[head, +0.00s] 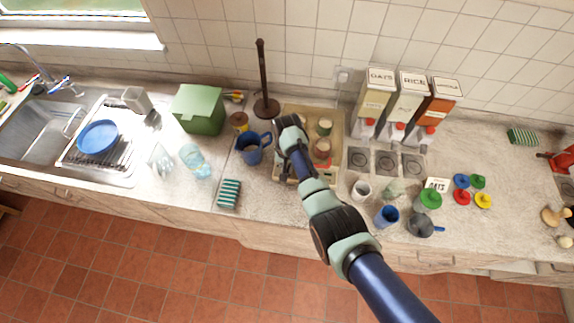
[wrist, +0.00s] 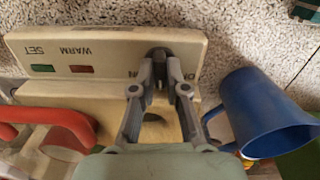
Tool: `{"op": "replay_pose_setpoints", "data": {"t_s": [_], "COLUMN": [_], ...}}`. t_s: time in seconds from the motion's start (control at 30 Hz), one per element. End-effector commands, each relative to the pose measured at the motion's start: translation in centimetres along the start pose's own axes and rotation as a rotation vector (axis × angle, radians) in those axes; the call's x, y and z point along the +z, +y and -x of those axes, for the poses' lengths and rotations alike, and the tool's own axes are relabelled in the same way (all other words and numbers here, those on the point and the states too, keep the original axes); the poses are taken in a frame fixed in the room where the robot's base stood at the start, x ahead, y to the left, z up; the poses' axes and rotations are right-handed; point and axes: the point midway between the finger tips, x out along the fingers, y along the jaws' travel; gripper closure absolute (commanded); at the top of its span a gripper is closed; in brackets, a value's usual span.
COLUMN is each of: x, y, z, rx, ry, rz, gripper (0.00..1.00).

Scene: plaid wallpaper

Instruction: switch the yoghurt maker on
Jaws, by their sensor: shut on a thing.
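The yoghurt maker is a beige box in the head view (head: 334,112), with several jars on it and my arm across it. In the wrist view its front panel (wrist: 60,52) shows upside down, with the words SET and WARM beside a green and a red light. A dark switch knob (wrist: 158,57) sits at the panel's right, with partly hidden lettering on both sides. My gripper (wrist: 165,85) is at this knob, its two fingers closed in on it. The fingers cover part of the knob, and which way it is set cannot be told.
A blue jug (wrist: 262,112) stands close beside the gripper; it also shows in the head view (head: 249,151). A red curved part (wrist: 50,118) is at the wrist view's left. A green-striped sponge (head: 229,194) lies near the counter's front edge. Cereal dispensers (head: 408,105) stand at the right.

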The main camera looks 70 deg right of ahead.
Motion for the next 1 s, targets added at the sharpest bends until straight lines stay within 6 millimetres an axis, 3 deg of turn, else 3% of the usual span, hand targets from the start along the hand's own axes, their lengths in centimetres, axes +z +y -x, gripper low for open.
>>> {"op": "replay_pose_setpoints", "data": {"t_s": [0.6,1.0], "x": [-0.05,-0.05], "y": [0.00,0.01], "z": [0.13,0.10], "rx": [-0.001,0.000], "ry": [0.001,0.001], "rz": [-0.571,-0.818], "gripper": [1.00,1.00]}}
